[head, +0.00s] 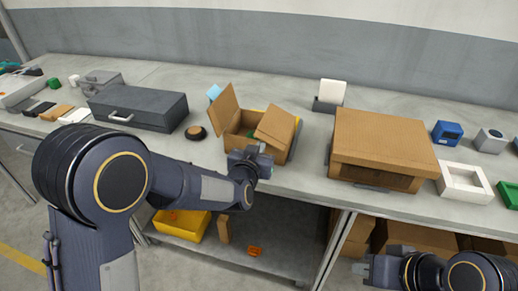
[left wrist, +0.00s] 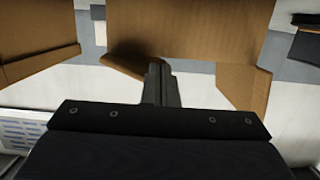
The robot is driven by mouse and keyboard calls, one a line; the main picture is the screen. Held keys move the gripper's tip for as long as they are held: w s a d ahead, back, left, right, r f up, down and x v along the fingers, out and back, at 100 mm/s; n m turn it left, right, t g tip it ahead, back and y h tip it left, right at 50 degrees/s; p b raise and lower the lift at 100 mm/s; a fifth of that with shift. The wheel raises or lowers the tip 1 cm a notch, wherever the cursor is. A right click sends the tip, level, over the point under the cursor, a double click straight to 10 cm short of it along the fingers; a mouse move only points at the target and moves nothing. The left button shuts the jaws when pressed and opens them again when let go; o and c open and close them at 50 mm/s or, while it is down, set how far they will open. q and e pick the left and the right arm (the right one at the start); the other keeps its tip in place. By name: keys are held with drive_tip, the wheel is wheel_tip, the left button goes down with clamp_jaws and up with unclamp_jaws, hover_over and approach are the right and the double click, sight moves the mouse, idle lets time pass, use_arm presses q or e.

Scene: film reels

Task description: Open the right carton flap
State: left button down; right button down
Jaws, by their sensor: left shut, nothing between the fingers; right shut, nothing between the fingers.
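The open-topped brown carton (head: 240,123) stands on the workbench in the middle of the head view. Its left flap (head: 224,108) stands up steeply. Its right flap (head: 276,126) slants up on the right side, partly covering the opening. My left gripper (head: 262,160) is shut and empty at the carton's front right, below the right flap. In the left wrist view its closed fingers (left wrist: 158,72) point at a cardboard panel (left wrist: 195,28); I cannot tell whether they touch it. My right gripper (head: 366,268) is shut and empty, low at the right, away from the carton.
A larger brown cardboard box (head: 385,135) stands to the right. A dark grey toolbox (head: 140,107) and a round dark reel (head: 196,132) are to the left. A grey holder with a white block (head: 331,93) stands behind. A yellow bin (head: 180,224) sits on the lower shelf.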

sight(269, 143)
use_arm(q)
drive_tip(key=shift+s+d+r+p, duration=0.15)
drive_tip(key=shift+d+r+p, duration=0.35)
drive_tip(key=shift+r, duration=0.25)
drive_tip(key=shift+s+d+r+p, duration=0.2)
drive_tip(key=shift+d+r+p, duration=0.3)
drive_tip(key=shift+d, duration=0.15)
drive_tip(key=shift+r, duration=0.1)
drive_tip(key=shift+s+d+r+p, duration=0.3)
drive_tip(key=shift+d+r+p, duration=0.1)
drive_tip(key=shift+d, duration=0.3)
drive_tip(key=shift+f, duration=0.1)
